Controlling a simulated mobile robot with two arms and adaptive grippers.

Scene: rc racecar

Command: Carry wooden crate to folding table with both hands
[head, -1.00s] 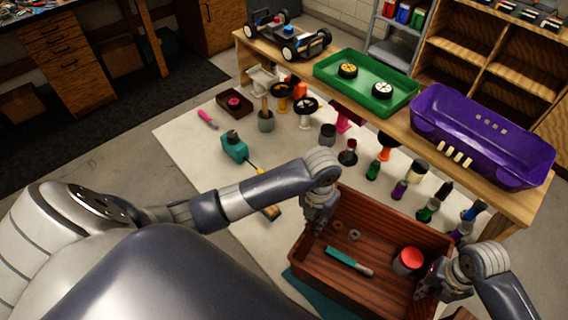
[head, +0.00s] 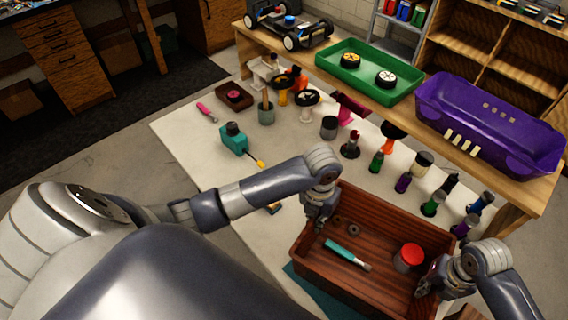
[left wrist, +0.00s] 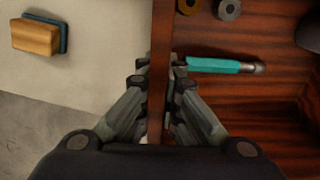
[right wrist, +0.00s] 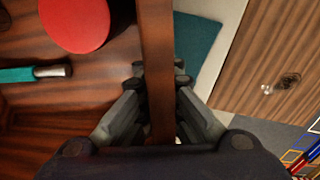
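The reddish-brown wooden crate (head: 350,285) is at lower right in the head view, over the near part of the white table top (head: 225,180). My left gripper (head: 319,224) is shut on its left wall; the left wrist view shows the fingers on both sides of that wall (left wrist: 160,70). My right gripper (head: 422,288) is shut on its right wall, which runs between the fingers in the right wrist view (right wrist: 156,60). Inside lie a teal-handled tool (head: 345,252), a red-topped jar (head: 409,258) and small rings (head: 352,228). Whether the crate's underside touches anything is hidden.
Bottles, a teal tool (head: 234,140) and stands cover the white top beyond the crate. A wooden bench (head: 395,125) behind holds a green tray (head: 368,75), a purple bin (head: 490,125) and a car chassis (head: 290,28). A teal sheet (right wrist: 200,45) shows below the crate.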

